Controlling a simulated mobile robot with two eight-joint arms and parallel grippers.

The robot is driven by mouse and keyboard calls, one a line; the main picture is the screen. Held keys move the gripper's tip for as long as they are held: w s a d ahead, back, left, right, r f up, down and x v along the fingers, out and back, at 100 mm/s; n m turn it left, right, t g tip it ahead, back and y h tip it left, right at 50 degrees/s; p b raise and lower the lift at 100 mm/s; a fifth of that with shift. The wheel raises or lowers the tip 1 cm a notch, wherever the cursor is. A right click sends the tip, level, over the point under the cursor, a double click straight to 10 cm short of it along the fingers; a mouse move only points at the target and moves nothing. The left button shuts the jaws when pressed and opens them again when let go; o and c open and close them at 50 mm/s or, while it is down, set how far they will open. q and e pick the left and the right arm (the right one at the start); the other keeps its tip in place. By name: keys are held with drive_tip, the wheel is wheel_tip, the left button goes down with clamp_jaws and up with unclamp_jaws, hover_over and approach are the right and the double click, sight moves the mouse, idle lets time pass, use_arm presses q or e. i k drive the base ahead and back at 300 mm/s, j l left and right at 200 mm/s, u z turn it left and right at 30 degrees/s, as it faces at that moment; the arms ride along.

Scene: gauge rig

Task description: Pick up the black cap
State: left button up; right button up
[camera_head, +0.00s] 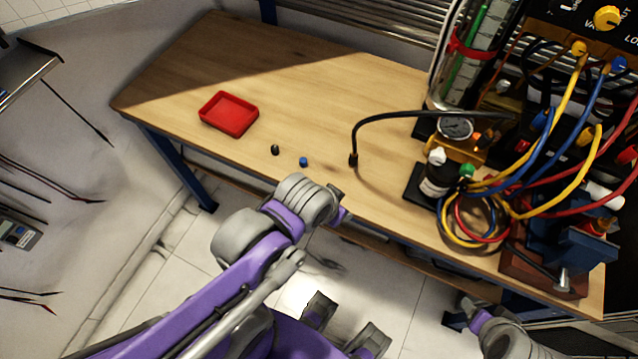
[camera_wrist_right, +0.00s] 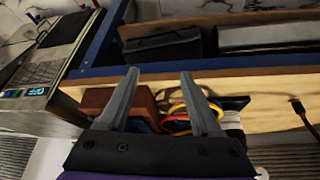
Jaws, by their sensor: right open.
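The black cap (camera_head: 275,150) is a small dark piece standing on the wooden bench top, near its front edge, left of a small blue cap (camera_head: 303,161). My left gripper (camera_head: 341,203) is at the end of the purple and grey arm, in front of the bench edge, right of and nearer than the black cap, and apart from it. Its jaws are too small and turned to read. My right gripper (camera_wrist_right: 159,73) is open and empty in the right wrist view, facing the bench's right part, far from the caps. The black cap is not visible in that view.
A red tray (camera_head: 229,128) lies behind and left of the caps. A black hose (camera_head: 400,115) arches to the bench top right of them. A gauge (camera_head: 456,128), a bottle (camera_head: 437,178), coiled cables and a blue vise (camera_head: 580,250) crowd the right side.

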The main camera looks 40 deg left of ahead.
sight(274, 149)
drive_tip(key=u, duration=1.85)
drive_tip(key=z, duration=2.8)
drive_tip(key=u, duration=2.75)
